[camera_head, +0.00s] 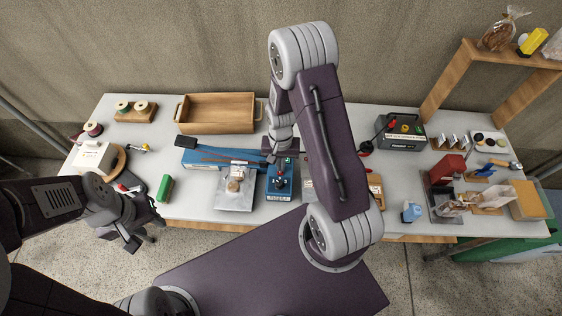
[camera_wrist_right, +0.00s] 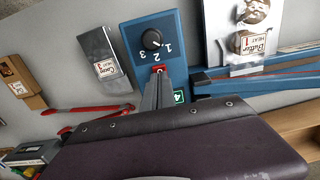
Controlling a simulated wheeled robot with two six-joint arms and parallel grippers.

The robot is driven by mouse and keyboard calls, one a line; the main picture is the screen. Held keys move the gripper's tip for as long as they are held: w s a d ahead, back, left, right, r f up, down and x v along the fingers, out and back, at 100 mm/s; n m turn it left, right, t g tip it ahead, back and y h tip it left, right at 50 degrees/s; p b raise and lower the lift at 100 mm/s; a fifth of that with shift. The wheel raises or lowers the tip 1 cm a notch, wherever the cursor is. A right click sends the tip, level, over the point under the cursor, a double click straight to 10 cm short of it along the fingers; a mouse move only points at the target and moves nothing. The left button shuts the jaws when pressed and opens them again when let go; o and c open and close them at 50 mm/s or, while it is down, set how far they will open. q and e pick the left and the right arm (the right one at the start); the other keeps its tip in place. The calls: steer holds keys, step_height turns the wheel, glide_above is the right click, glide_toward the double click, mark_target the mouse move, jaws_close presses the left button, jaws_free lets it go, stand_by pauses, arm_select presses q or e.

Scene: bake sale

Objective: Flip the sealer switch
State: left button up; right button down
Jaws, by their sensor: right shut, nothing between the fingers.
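The blue sealer control box (camera_head: 279,184) stands near the front middle of the table. In the right wrist view, its face shows a black dial (camera_wrist_right: 152,39) with printed numbers and a small red switch (camera_wrist_right: 159,70) beside it. My right gripper (camera_wrist_right: 160,82) is shut and empty, its fingertips right at the switch and partly covering it. Whether they touch it, and which way the switch is set, I cannot tell. In the head view the right gripper (camera_head: 283,155) is over the box's back part. My left gripper (camera_head: 143,230) appears open and empty at the table's front left.
A blue sealer bar (camera_head: 205,158) lies behind a metal plate (camera_head: 238,196) bearing a bag, left of the box. A grey labelled packet (camera_wrist_right: 104,60) lies beside the box.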

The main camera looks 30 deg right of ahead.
steer(key=r+p, duration=0.3)
steer(key=w+r+p, duration=0.1)
steer(key=r, duration=0.1)
steer(key=shift+d+r+p, duration=0.15)
steer(key=shift+d+p, duration=0.1)
steer(key=shift+p, duration=0.1)
step_height(320, 180, up, 8)
steer(key=w+b, duration=0.1)
steer(key=shift+d+r+b, duration=0.25)
steer(key=shift+d+b, duration=0.05)
steer(key=shift+d, duration=0.1)
